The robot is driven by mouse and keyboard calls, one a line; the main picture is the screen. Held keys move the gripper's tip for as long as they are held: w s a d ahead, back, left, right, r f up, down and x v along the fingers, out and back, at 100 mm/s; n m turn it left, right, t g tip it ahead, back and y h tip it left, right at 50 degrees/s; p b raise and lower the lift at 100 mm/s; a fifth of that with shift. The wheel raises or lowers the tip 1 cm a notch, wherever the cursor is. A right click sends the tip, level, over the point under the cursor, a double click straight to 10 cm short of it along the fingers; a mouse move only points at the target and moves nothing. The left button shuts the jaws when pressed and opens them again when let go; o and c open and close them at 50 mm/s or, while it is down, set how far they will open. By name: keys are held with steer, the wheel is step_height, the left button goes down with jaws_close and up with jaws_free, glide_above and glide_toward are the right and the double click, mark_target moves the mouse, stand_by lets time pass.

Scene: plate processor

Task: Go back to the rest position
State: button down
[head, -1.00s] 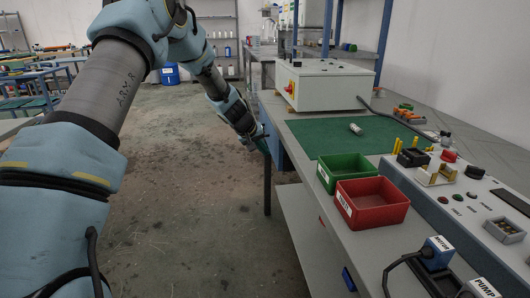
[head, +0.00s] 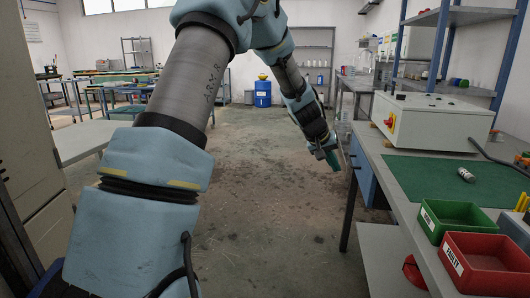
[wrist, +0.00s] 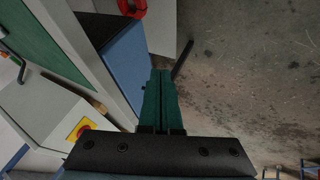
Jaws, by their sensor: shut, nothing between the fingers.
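My gripper (head: 329,158) hangs over the open floor, just left of the workbench, in the head view. In the wrist view its two green fingers (wrist: 161,100) lie side by side with nothing between them. My arm reaches from the lower left up and over toward the bench.
The workbench (head: 405,215) stands on the right, holding a green mat (head: 440,178), a green bin (head: 455,214), a red bin (head: 490,262) and a white box with a red button (head: 435,122). A small cylinder (head: 466,174) lies on the mat. A blue barrel (head: 263,92) stands far back. The middle floor is clear.

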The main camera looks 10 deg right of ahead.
steer(key=s+a+n+y, duration=0.1)
steer(key=s+a+y, duration=0.15)
steer(key=a, duration=0.75)
steer(key=s+a+n+y, duration=0.1)
steer(key=s+a, duration=0.3)
steer(key=a, duration=0.7)
steer(key=s+a+n+g+y, duration=0.1)
steer(key=s+a+n+y, duration=0.15)
steer(key=s+a, duration=1.2)
step_height(320, 180, up, 12)
steer(key=a+p, duration=0.2)
steer(key=p, duration=1.1)
steer(key=shift+w+r+m, duration=0.15)
steer(key=shift+w+m, duration=0.3)
